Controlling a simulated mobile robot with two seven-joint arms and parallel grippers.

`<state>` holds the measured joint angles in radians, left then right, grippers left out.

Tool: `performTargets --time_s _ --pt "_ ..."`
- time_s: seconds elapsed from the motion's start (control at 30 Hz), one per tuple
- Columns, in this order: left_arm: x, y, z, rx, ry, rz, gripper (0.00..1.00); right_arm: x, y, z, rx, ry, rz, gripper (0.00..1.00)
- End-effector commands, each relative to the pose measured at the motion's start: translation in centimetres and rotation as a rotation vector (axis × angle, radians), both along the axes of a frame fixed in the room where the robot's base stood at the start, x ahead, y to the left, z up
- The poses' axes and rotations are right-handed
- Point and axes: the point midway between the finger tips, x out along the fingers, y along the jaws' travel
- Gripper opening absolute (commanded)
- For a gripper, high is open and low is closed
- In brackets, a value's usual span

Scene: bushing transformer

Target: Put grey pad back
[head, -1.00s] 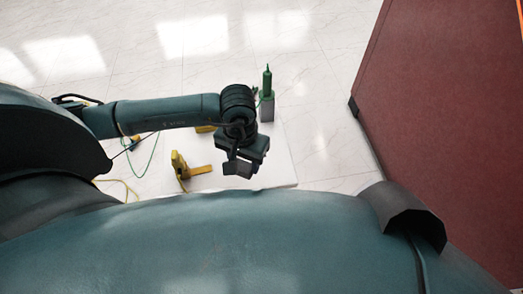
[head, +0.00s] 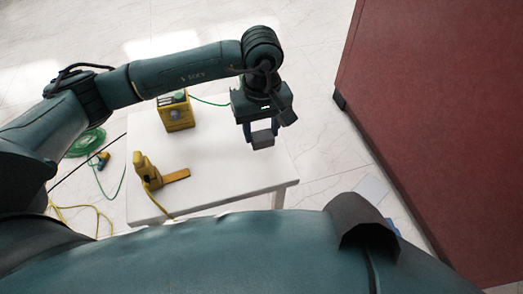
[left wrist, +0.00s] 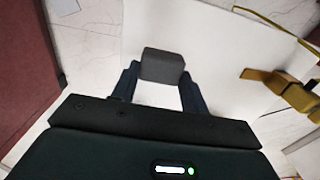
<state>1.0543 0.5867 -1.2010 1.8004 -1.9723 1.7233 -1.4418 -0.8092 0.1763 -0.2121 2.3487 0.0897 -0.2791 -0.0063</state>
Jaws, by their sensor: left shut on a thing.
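The grey pad (head: 263,139) is a small dark grey block. My left gripper (head: 262,128) is shut on it and holds it over the right part of the white table (head: 225,177); how far above the top I cannot tell. In the left wrist view the pad (left wrist: 162,65) sits between the two fingertips (left wrist: 160,78), with the white table top behind it. My right gripper is not in view.
A yellow tool (head: 150,174) stands on the table's front left. A yellow box with a green top (head: 176,112) is at the back. A green cable coil (head: 87,142) lies on the floor. A dark red panel (head: 440,120) rises at the right.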

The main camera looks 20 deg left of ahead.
Motion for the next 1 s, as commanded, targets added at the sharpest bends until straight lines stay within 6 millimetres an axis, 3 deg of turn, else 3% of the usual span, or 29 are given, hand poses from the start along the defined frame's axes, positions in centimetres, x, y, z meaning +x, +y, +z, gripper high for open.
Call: performTargets --time_s 0.5,0.87,0.9,1.0 --pt "0.0 0.0 -5.9 0.0 0.0 -0.002 0.23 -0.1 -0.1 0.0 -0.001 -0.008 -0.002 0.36" --pt "0.0 0.0 -6.4 0.0 -0.002 -0.003 0.23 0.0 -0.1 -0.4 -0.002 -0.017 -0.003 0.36" --pt "0.0 0.0 -6.3 0.0 -0.002 -0.003 0.47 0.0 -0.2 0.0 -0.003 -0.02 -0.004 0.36" --pt "0.0 0.0 -6.2 0.0 -0.002 -0.003 0.55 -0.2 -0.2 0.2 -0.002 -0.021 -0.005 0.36"
